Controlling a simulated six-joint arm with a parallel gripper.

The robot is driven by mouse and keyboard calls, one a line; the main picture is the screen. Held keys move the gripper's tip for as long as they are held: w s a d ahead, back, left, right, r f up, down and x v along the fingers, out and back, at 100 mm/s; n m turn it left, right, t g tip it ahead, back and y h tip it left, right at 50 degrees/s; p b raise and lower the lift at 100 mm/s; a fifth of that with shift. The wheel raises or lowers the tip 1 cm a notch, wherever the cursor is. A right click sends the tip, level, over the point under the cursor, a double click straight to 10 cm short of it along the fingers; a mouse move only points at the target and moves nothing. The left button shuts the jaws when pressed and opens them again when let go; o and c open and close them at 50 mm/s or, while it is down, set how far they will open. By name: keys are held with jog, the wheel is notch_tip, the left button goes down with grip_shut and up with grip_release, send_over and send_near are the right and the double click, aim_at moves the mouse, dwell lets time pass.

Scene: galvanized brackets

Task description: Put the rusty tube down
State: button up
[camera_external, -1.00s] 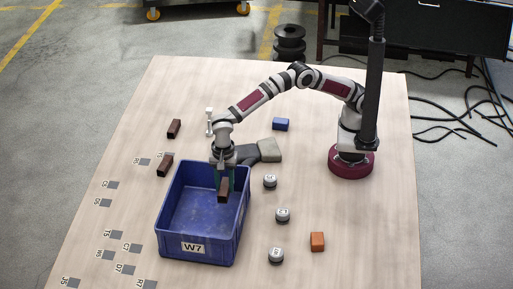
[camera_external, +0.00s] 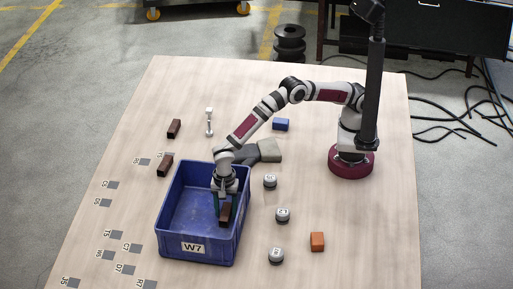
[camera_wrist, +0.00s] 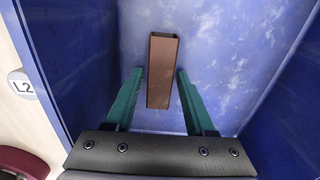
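The rusty tube (camera_external: 225,215) is a short brown square tube inside the blue bin (camera_external: 194,248) labelled W7, towards its right side. In the wrist view the tube (camera_wrist: 162,72) lies lengthwise between the green fingertips, over the bin's blue floor. My gripper (camera_external: 225,207) points down into the bin. In the wrist view my gripper (camera_wrist: 161,72) looks open, with a small gap between the left finger and the tube. The tube appears to rest on the floor, though its underside is hidden.
Two other brown tubes (camera_external: 174,128) (camera_external: 165,165) lie left of and behind the bin. Grey round pieces (camera_external: 282,215) stand to its right, with an orange block (camera_external: 317,241). A blue block (camera_external: 281,124) and a silver part (camera_external: 209,122) are farther back. The bin walls are close around my gripper.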

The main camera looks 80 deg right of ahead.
aim_at(226, 210)
jog(key=shift+o, duration=0.6)
jog(key=shift+r, duration=0.1)
notch_tip(226, 210, up, 12)
jog(key=s+d+r+n, duration=0.3)
jog(key=d+r, duration=0.2)
jog(key=d, duration=0.4)
jog(key=s+d+r+n, duration=0.25)
jog(key=d+r, duration=0.25)
jog(key=d, duration=0.4)
jog(key=s+d+f+n+y, duration=0.1)
jog(key=s+d+n, duration=0.2)
jog(key=s+d, duration=0.3)
jog(key=s+d+f+n, duration=0.1)
jog(key=s+d+n, duration=0.3)
jog(key=s, duration=1.1)
jog(key=d, duration=0.2)
jog(key=shift+d+f+y, duration=0.25)
jog(key=shift+d+y, duration=0.05)
jog(key=shift+y, duration=0.1)
dwell(2.3)
